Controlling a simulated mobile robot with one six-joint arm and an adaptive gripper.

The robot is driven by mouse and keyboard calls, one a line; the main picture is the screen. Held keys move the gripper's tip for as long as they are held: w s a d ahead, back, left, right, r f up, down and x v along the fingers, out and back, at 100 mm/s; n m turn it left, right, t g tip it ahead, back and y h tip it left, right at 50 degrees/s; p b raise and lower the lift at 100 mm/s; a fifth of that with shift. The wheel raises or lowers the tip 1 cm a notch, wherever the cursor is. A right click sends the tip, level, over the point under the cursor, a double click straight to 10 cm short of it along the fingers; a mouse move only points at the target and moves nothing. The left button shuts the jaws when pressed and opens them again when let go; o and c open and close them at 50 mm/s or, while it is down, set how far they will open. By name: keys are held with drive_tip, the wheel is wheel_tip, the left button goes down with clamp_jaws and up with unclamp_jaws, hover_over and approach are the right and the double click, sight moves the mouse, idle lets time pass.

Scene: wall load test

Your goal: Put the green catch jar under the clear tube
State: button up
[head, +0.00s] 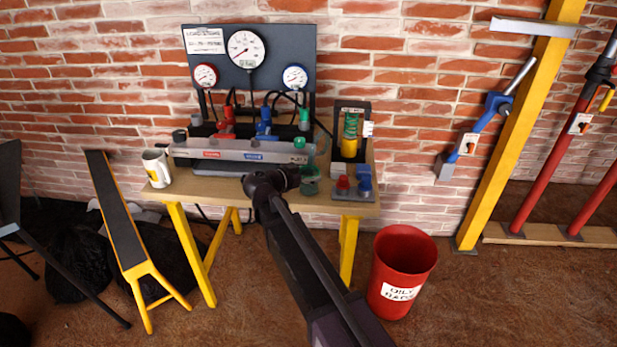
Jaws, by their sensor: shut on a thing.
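The green catch jar (311,187) is at the front of the wooden bench, just right of the grey manifold block. It looks upright, with a green rim. My gripper (302,178) reaches in from the left and is shut on the jar. My wrist covers the fingers and part of the jar's left side, and I cannot tell whether the jar touches the bench top. The clear tube is not distinct here; a thin curved line hangs near the manifold's right end, but I cannot tell if it is the tube or how it lines up with the jar.
The manifold (240,151) stands behind my wrist, below the gauge panel (222,62). A white mug (157,168) is at the bench's left end. A red bin (400,270) is on the floor.

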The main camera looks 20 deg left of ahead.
drive_tip(key=shift+f, duration=0.15)
drive_tip(key=o, duration=0.9)
drive_tip(key=shift+c, duration=0.2)
drive_tip(key=shift+r, duration=0.3)
drive_tip(key=p+v, duration=0.3)
drive_tip(key=v, duration=0.9)
drive_tip(key=shift+f, duration=0.1)
